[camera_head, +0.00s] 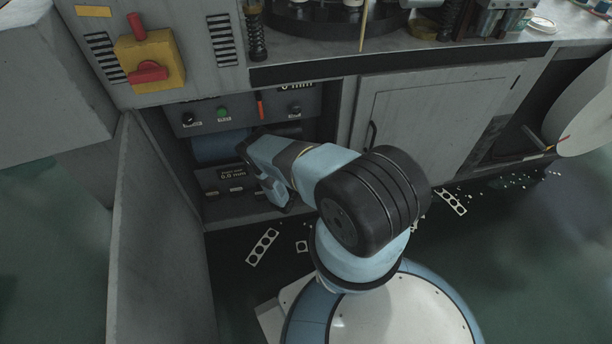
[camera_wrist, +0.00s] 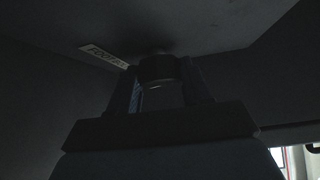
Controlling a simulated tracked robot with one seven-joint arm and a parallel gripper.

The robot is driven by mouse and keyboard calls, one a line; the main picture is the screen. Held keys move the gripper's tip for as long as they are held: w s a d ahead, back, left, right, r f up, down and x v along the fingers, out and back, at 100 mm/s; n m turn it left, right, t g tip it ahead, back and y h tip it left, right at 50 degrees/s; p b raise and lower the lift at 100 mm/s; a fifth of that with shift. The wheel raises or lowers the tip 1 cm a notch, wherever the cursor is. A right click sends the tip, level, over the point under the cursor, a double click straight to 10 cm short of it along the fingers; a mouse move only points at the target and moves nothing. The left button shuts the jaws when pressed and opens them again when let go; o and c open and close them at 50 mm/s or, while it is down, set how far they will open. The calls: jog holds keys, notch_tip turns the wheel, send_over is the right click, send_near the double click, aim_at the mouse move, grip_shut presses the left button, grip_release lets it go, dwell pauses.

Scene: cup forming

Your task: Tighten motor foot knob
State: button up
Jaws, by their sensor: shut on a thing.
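In the wrist view, a dark round knob (camera_wrist: 157,68) sticks out from a dark surface. In the head view, the end of my arm reaches into the open cabinet bay (camera_head: 211,180). The knob is hidden there and the fingertips cannot be made out.
An open cabinet door (camera_head: 160,230) stands left of my arm. A control panel (camera_head: 205,116) with a green button spans the bay above. A closed door (camera_head: 425,120) is to the right. A red-handled switch (camera_head: 148,70) sits above. Metal scraps (camera_head: 263,247) litter the floor.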

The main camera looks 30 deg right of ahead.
jog(key=shift+a, duration=0.1)
jog(key=m+y, duration=0.2)
jog(key=y, duration=0.1)
jog(key=shift+s+r+m+g, duration=0.1)
jog(key=shift+r+m+g, duration=0.05)
jog(key=shift+m+g, duration=0.15)
jog(key=m+y, duration=0.1)
jog(key=y, duration=0.1)
jog(key=shift+s+d+m+y, duration=0.1)
jog(key=shift+d+m+y, duration=0.15)
jog(key=shift+m+y, duration=0.65)
jog(key=shift+y, duration=0.4)
jog(key=o, duration=1.1)
jog(key=shift+r, duration=0.1)
jog(key=shift+c, duration=0.2)
jog(key=v, duration=1.3)
jog(key=shift+r, duration=0.3)
